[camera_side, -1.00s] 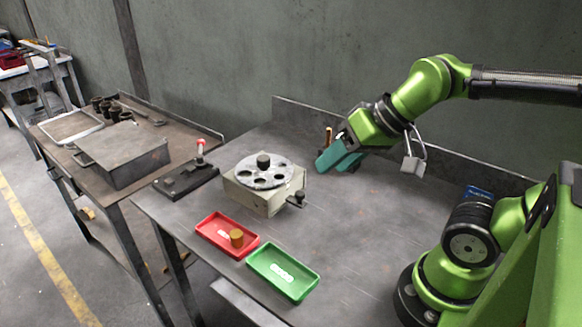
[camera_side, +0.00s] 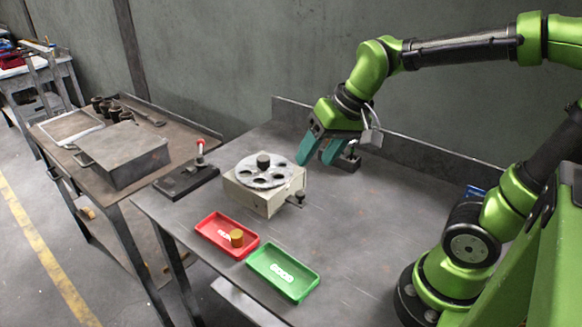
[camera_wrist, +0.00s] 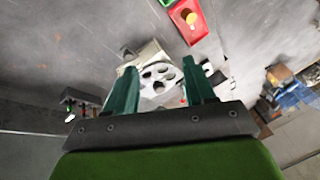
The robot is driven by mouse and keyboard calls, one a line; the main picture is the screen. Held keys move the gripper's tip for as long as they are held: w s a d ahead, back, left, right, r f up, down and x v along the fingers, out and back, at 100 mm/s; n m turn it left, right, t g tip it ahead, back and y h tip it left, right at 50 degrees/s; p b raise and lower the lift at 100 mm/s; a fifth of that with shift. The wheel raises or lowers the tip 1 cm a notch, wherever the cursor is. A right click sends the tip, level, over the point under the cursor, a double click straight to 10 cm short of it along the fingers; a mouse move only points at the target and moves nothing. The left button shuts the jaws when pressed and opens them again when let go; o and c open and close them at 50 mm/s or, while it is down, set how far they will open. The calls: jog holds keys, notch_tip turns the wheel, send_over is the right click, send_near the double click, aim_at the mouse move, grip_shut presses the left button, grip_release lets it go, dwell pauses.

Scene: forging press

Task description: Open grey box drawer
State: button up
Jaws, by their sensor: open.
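A pale grey box (camera_side: 262,199) stands on the main table with a round white disc with holes (camera_side: 250,179) on top. A small dark knob (camera_side: 300,197) sticks out low on its right side. I cannot tell whether its drawer is shut. A dark grey metal box (camera_side: 125,160) with a handle on its left side stands on the left table. My gripper (camera_side: 314,160) is open and empty, above the table to the right of and behind the pale box, apart from it. In the wrist view, the disc (camera_wrist: 158,82) shows between my fingers (camera_wrist: 162,76).
A red tray (camera_side: 212,226) holding an orange cylinder (camera_side: 237,238) and a green tray (camera_side: 300,290) lie in front of the pale box. A dark stand with a red-topped lever (camera_side: 186,181) is at its left.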

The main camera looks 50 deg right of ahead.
aim_at(300, 193)
jog(key=shift+w+d+f+m+g+h, duration=1.05)
jog(key=shift+w+d+m+g, duration=1.1)
jog(key=shift+w+d, duration=2.25)
jog(key=f, duration=1.1)
jog(key=w+a+f, duration=0.1)
jog(key=f, duration=0.4)
jog(key=shift+f, duration=0.2)
grip_shut()
